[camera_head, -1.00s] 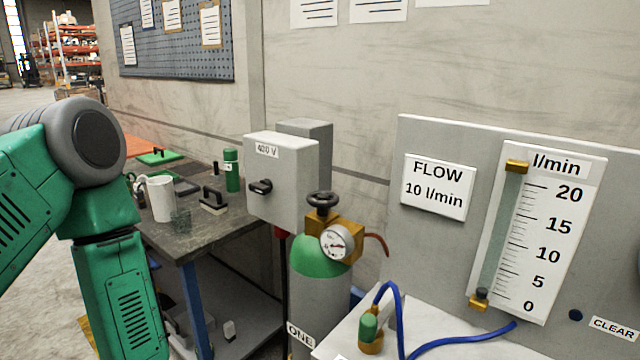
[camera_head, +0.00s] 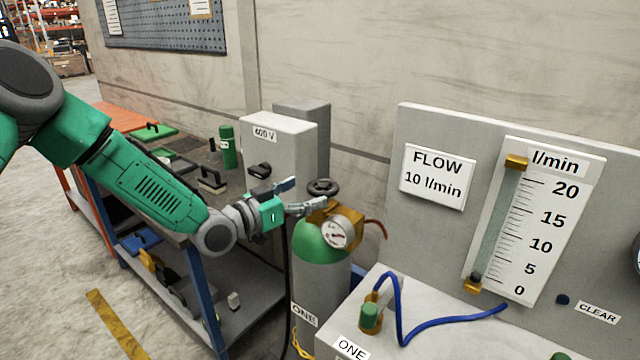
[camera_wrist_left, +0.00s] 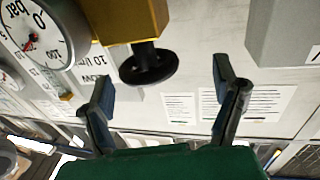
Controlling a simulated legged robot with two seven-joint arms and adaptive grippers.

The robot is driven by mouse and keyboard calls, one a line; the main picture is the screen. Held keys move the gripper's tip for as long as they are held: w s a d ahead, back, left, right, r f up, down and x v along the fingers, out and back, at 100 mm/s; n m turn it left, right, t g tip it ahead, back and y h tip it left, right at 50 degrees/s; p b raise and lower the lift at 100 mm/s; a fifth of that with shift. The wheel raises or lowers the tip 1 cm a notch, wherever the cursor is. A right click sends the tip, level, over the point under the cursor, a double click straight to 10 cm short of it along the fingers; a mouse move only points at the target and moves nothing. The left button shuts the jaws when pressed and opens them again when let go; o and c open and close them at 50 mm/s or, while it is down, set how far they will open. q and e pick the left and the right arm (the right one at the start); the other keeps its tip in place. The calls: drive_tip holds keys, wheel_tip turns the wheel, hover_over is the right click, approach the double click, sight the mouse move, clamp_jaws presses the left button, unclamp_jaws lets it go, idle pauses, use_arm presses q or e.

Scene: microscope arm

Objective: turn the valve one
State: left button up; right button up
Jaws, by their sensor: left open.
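The valve is a black handwheel (camera_head: 323,187) on top of the brass regulator (camera_head: 347,222) of the green-topped gas cylinder (camera_head: 322,262) labelled ONE. My left gripper (camera_head: 304,196) is open beside the handwheel, just to its left, with its fingers pointing toward it. In the left wrist view the handwheel (camera_wrist_left: 149,64) shows beyond and between the two open fingers (camera_wrist_left: 163,90), with a visible gap to each finger. The pressure gauge (camera_head: 336,233) is on the regulator's front. My right gripper is not in view.
A grey 400 V switch box (camera_head: 290,150) stands close behind my left gripper. A workbench (camera_head: 185,215) with tools is at left. The flow panel (camera_head: 430,235) and a blue hose (camera_head: 400,310) are at right.

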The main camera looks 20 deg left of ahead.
sight(324, 183)
use_arm(q)
drive_tip(key=w+d, duration=0.1)
drive_tip(key=d, duration=0.1)
drive_tip(key=w+d, duration=0.2)
drive_tip(key=shift+w+d+r, duration=0.2)
drive_tip(key=shift+d, duration=0.25)
drive_tip(key=shift+a, duration=0.5)
drive_tip(key=shift+c, duration=0.8)
drive_tip(key=shift+a, duration=0.35)
drive_tip(key=c, duration=1)
drive_tip(key=shift+d+y, duration=0.3)
drive_tip(key=shift+d, duration=0.05)
drive_tip(key=shift+r+n+t+y, duration=0.1)
drive_tip(key=shift+n+t+y, duration=0.3)
drive_tip(key=n+t+y, duration=0.1)
drive_tip(key=n+y, duration=0.1)
drive_tip(key=y, duration=0.1)
drive_tip(key=shift+w+a, duration=0.1)
drive_tip(key=shift+a, duration=0.05)
drive_tip(key=shift+a+r+n+t+y+b, duration=0.1)
drive_tip(key=shift+n+t+y+b, duration=0.45)
drive_tip(key=shift+n+y, duration=1.05)
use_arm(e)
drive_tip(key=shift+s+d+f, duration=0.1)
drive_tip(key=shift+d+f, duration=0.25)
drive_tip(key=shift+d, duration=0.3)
use_arm(q)
drive_tip(key=shift+m+y, duration=0.3)
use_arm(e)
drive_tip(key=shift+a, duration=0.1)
